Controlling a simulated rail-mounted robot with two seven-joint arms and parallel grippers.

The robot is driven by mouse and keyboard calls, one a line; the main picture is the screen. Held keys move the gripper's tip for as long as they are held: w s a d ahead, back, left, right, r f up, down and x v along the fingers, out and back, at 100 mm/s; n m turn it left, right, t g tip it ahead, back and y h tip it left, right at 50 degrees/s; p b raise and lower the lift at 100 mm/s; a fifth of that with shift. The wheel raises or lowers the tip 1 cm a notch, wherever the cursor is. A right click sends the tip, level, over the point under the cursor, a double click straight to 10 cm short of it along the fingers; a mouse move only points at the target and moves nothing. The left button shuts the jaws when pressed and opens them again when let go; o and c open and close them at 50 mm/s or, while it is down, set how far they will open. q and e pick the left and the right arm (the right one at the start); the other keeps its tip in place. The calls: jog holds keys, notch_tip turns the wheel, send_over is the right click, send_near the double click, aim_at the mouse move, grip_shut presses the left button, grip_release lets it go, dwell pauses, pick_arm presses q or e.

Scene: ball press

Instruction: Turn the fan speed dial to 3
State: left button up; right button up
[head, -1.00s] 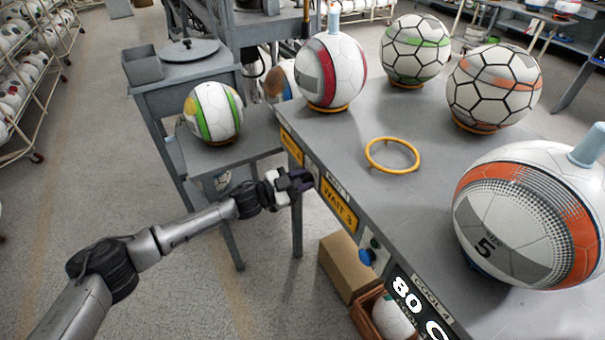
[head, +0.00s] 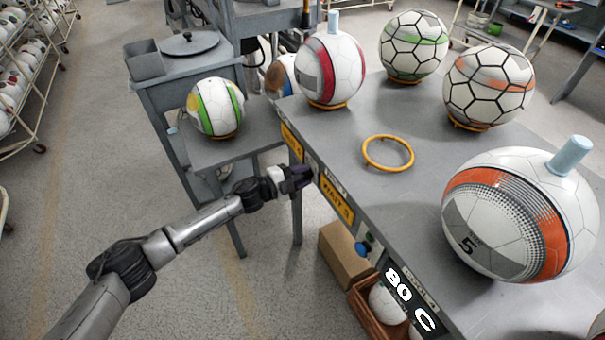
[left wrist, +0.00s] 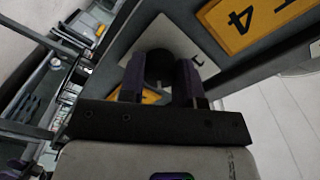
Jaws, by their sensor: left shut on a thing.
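The dial is a dark round knob (left wrist: 158,63) on a pale plate (left wrist: 190,45) on the table's front side, seen in the left wrist view. A small dark mark shows on the plate beside it; most of the scale and the pointer are hidden, so I cannot read the setting. My left gripper (left wrist: 160,80) is shut on the knob, with a purple-padded finger on either side. In the head view my left gripper (head: 298,180) is at the table's front edge and covers the dial. My right gripper is not in view.
A yellow WAIT 3 sign (head: 336,200), a blue button (head: 362,248) and an 80 C display (head: 410,300) line the table edge. Balls stand on the table around an empty yellow ring (head: 388,153). A cardboard box (head: 344,256) sits below. The floor at left is clear.

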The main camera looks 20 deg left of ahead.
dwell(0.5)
pick_arm(q)
jog(key=o, duration=0.9)
jog(key=shift+s+a, duration=0.4)
jog(key=p+v, duration=0.3)
jog(key=v, duration=0.9)
jog(key=shift+s+a, duration=0.2)
jog(key=shift+s, duration=0.15)
